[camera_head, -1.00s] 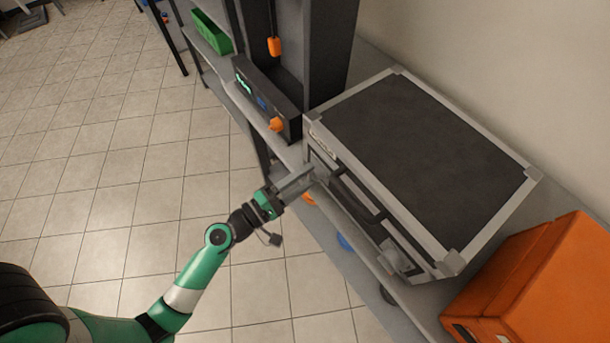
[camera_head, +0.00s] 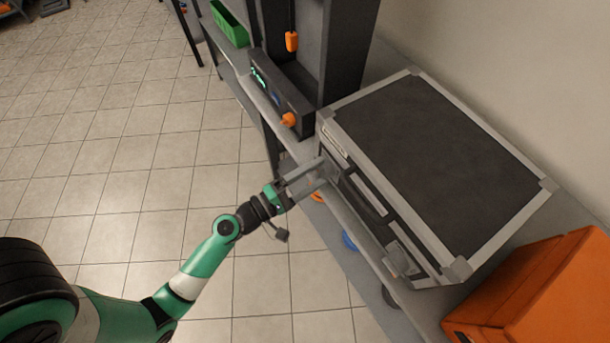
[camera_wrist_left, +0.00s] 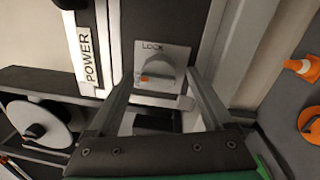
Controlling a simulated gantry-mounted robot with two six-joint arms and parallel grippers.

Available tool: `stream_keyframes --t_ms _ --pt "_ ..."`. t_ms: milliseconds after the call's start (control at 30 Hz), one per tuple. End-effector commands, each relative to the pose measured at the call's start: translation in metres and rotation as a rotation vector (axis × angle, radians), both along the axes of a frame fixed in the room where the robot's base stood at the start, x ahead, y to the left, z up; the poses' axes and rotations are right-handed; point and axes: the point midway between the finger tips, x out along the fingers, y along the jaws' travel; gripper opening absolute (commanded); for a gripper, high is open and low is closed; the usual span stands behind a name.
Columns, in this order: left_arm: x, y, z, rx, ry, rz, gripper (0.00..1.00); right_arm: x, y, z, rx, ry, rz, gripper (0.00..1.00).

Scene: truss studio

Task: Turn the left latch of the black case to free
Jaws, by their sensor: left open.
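The black case (camera_head: 430,150) with grey metal edges lies flat on the shelf, its handle side facing my left arm. Its left latch (camera_wrist_left: 167,72) shows in the left wrist view as a grey round knob on a plate. The word LOCK is above the knob, and an orange mark on the knob points left. My left gripper (camera_head: 318,172) is at the left end of the case front and hides this latch in the head view. In the wrist view its open fingers (camera_wrist_left: 160,84) are on either side of the knob; contact cannot be told. My right gripper is not in view.
The case's right latch (camera_head: 402,258) is at the near end of its front, beyond the handle (camera_head: 368,192). An orange box (camera_head: 530,295) stands close by at the right. A dark instrument with an orange knob (camera_head: 289,119) stands left of the case. Tiled floor lies open at left.

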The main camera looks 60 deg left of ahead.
Motion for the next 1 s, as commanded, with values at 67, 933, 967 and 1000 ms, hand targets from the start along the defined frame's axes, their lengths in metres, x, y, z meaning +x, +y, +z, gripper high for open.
stream_keyframes --t_ms 67,933,967,1000 --pt "0.000 0.000 0.000 0.000 -0.001 0.000 0.85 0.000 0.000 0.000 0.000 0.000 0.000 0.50" --pt "-0.116 0.006 -0.009 0.000 0.001 0.000 0.85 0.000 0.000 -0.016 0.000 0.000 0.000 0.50" --pt "-0.116 0.006 -0.009 0.000 0.001 0.000 0.85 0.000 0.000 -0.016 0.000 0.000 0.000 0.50" --pt "-0.116 0.006 -0.009 0.000 0.001 0.000 0.85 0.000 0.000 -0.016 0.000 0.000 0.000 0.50"
